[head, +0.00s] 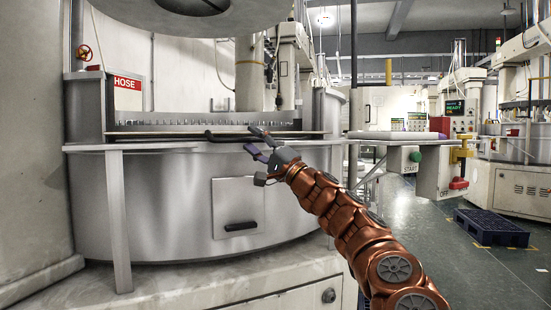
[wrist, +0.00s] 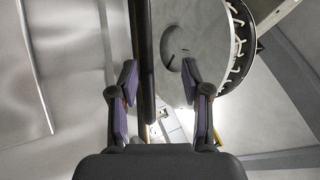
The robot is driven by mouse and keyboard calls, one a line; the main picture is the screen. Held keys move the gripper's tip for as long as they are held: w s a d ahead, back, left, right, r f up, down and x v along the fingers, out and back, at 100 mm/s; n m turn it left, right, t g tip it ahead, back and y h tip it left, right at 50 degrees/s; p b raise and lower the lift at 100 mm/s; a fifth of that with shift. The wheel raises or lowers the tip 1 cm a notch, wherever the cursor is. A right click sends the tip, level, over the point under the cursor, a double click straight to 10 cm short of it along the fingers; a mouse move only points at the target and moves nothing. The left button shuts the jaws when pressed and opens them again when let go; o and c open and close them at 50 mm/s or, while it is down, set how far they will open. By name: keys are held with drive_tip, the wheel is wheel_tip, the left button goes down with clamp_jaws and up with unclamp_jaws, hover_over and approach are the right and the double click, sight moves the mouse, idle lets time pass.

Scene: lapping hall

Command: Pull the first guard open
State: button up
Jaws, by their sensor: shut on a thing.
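A dark bar handle (head: 228,136) runs sideways along the front upper rim of the steel lapping machine (head: 165,190). I take it as the guard's handle; the guard's own panel is hard to make out. My gripper (head: 258,143) is at the bar's right end, reaching in from the lower right. In the wrist view the bar (wrist: 145,50) runs lengthwise between the two fingers of my gripper (wrist: 160,85), closer to the left finger. The contact itself is partly hidden by the fingers.
A control box with a green START button (head: 415,156) and a red button (head: 458,183) hangs at the right. A dark blue pallet (head: 490,228) lies on the floor. A small hatch (head: 238,205) is on the machine's front.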

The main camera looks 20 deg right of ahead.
drive_tip(key=v, duration=0.7)
drive_tip(key=shift+s, duration=0.2)
idle(0.4)
